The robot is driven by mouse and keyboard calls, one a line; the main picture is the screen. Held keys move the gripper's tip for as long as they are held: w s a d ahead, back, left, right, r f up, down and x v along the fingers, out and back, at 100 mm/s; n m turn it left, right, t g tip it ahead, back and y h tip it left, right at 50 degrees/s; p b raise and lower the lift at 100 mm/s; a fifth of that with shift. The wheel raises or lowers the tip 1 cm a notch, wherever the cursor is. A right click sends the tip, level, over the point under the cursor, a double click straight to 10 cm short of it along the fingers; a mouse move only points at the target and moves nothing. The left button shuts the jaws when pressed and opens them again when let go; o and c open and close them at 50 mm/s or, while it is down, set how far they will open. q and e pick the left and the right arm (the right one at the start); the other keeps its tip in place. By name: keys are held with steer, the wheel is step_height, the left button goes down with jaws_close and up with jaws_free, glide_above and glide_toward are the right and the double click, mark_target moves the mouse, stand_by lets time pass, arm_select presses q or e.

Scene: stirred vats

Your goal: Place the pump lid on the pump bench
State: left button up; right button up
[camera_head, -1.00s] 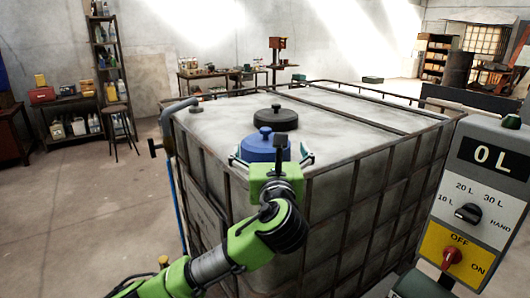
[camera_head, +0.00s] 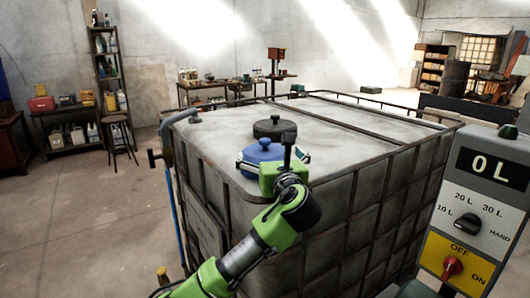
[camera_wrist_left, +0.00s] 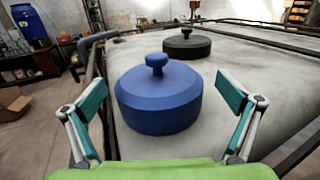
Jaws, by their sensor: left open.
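A blue round lid with a knob (camera_head: 264,151) sits on top of the big caged tank, near its front left corner. It also shows in the left wrist view (camera_wrist_left: 158,98). A black lid with a knob (camera_head: 275,128) lies behind it on the tank top; I cannot tell which is the pump lid. My left gripper (camera_head: 273,161) is open at the near side of the blue lid. In the left wrist view its fingers (camera_wrist_left: 162,118) stand wide, one to each side of the blue lid, not closed on it. My right gripper is not in view. I cannot tell which bench is the pump bench.
The tank (camera_head: 330,200) fills the middle, with a metal rim and a pipe at its left. A control box (camera_head: 480,195) reading 0 L stands at the right. Benches with items (camera_head: 210,87) stand by the back wall, and a low bench (camera_head: 75,135) at left.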

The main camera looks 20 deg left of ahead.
mark_target(265, 149)
arm_select(q)
steer(key=p+x, duration=0.1)
steer(key=x, duration=0.3)
steer(key=shift+s+a+r, duration=0.1)
steer(key=shift+s+a, duration=0.1)
steer(key=shift+w+a, duration=0.2)
steer(key=shift+w, duration=0.25)
steer(key=shift+s+f, duration=0.1)
steer(key=shift+f, duration=0.1)
jaws_close()
